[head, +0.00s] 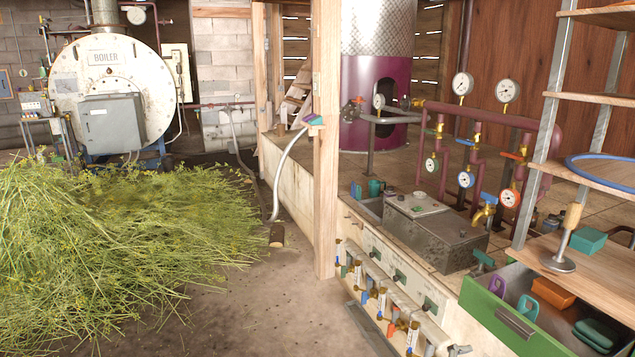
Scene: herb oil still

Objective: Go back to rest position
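Neither of my grippers shows in the head view, and no part of my arms can be made out with certainty. The task names no object. A large pile of green herb (110,255) lies on the floor at the left. A white boiler (78,75) with a grey box on its front stands behind it. A purple still vessel (352,105) with a metal upper part stands at the back, on a raised platform.
A wooden post (326,170) stands mid-view. Red pipes (475,115) with gauges stand at the right. A green drawer (515,325) is open at bottom right, below a shelf rack (545,130). The floor (265,310) between the herb and the platform is mostly clear.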

